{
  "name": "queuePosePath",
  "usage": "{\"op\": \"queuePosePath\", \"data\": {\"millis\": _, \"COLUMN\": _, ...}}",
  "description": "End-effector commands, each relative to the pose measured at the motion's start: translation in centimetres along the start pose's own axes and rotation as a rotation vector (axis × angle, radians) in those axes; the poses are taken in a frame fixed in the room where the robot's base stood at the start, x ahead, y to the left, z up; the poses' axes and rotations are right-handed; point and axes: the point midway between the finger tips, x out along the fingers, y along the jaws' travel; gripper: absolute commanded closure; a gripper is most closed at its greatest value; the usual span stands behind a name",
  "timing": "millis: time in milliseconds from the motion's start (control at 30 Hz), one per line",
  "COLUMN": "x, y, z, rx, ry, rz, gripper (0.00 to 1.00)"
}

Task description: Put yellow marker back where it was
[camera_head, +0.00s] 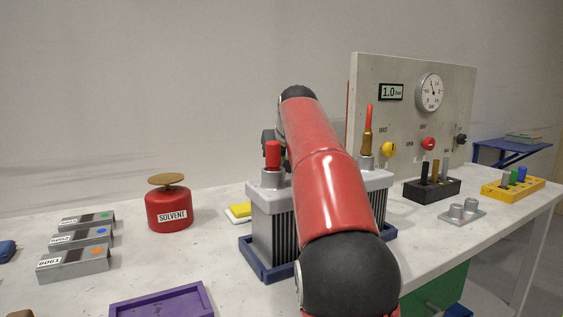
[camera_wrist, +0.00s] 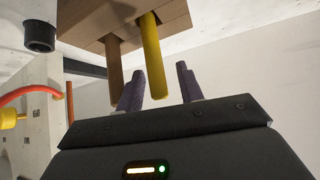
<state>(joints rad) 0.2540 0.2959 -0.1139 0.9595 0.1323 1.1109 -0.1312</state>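In the wrist view, a yellow marker (camera_wrist: 154,60) stands with one end in a wooden block (camera_wrist: 130,22), beside a brown rod (camera_wrist: 114,66) in the same block. My gripper (camera_wrist: 160,78) has its two purple-grey fingers apart. The marker's free end shows between them, with a visible gap on each side; I cannot tell how deep it lies between the fingers. In the head view, my red arm hides the gripper, the yellow marker and the wooden block.
A ribbed grey unit (camera_head: 268,222) in a blue tray stands behind my arm. A gauge panel (camera_head: 445,120) rises behind it. A red solvent can (camera_head: 168,208) and a purple tray (camera_head: 160,302) are left. A black holder (camera_head: 425,194) and a yellow holder (camera_head: 528,186) stand right.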

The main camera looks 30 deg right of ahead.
Motion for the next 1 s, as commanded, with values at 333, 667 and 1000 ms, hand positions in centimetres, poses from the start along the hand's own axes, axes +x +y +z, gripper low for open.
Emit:
{"op": "queuePosePath", "data": {"millis": 333, "x": -6.0, "y": 0.3, "z": -0.2, "rx": 0.0, "ry": 0.004, "rz": 0.0, "gripper": 0.63}}
{"op": "queuePosePath", "data": {"millis": 667, "x": -7.8, "y": 0.3, "z": -0.1, "rx": 0.0, "ry": 0.002, "rz": 0.0, "gripper": 0.63}}
{"op": "queuePosePath", "data": {"millis": 1000, "x": -7.8, "y": 0.3, "z": -0.1, "rx": 0.0, "ry": 0.002, "rz": 0.0, "gripper": 0.63}}
